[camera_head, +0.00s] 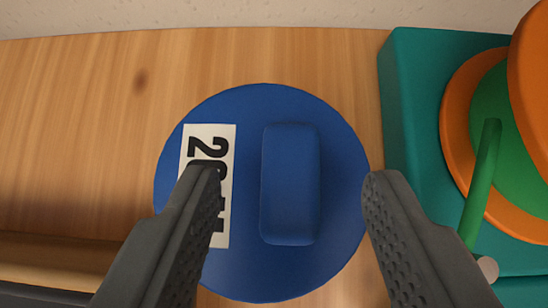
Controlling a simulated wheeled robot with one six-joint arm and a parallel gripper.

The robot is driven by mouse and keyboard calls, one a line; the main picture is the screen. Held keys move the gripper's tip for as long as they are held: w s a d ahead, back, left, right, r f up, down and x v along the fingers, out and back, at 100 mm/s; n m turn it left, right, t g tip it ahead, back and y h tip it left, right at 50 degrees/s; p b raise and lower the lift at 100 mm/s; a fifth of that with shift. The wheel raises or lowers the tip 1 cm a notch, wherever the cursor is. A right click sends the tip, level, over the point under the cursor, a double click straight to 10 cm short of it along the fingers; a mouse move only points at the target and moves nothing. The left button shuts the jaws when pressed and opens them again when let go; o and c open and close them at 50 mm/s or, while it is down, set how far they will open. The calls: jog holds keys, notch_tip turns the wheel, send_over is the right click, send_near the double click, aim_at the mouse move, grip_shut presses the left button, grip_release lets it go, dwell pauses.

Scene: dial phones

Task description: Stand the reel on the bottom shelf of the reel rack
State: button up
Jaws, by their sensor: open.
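A blue round piece (248,272), which looks like the reel, lies flat on the wooden surface in the middle of the view. It has a raised blue bar (290,183) with rounded corners and a white label (226,142) with black lettering starting "20"; the rest is partly covered by my left finger. My gripper (292,176) is open above it. The left finger overlaps the label and the right finger is by the disc's right edge. The bar lies between the fingers, with nothing held. I cannot identify the reel rack in this view.
A teal block (405,105) with an orange disc (455,105), green parts and a green rod (484,175) stands close on the right, cut off by the frame. A pale wall (250,14) runs behind. A wooden ledge (60,250) is at lower left. The wood (80,120) at upper left is clear.

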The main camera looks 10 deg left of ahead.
aim_at(292, 171)
jog(key=shift+x, duration=1.05)
grip_shut()
dwell(0.7)
